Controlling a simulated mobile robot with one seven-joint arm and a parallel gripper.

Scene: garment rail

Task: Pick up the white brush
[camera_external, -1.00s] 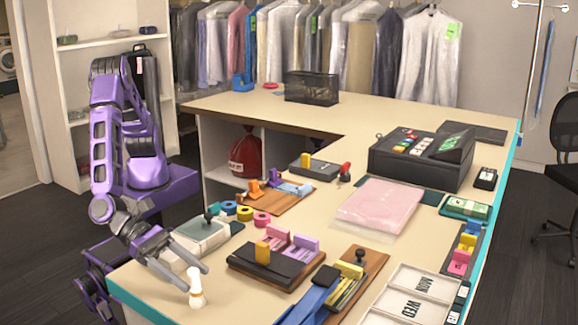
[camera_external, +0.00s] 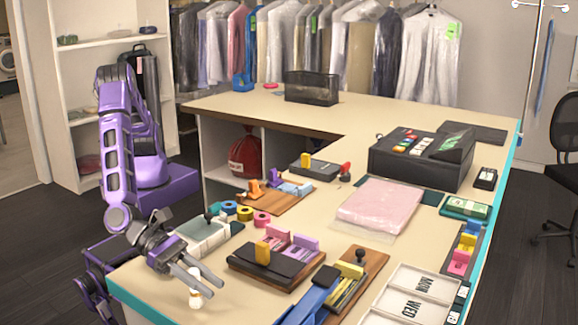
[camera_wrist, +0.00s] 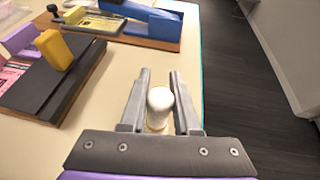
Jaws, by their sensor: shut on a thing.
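The white brush (camera_external: 195,285) stands upright near the front left edge of the table in the external view, its upper part partly covered by the fingers. My gripper (camera_external: 203,284) reaches down over it from the left. In the wrist view the white rounded top of the brush (camera_wrist: 159,100) sits between the two grey fingers of my gripper (camera_wrist: 160,90). The gripper is shut on the brush. The brush's lower end is hidden in the wrist view, and I cannot tell whether it touches the table.
A dark stamp tray with a yellow block (camera_external: 262,252) lies just right of the brush. A blue stapler-like tool (camera_external: 310,300) lies farther right. A grey-topped box (camera_external: 205,233) is behind the gripper. The table edge and dark floor (camera_wrist: 245,90) are close by.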

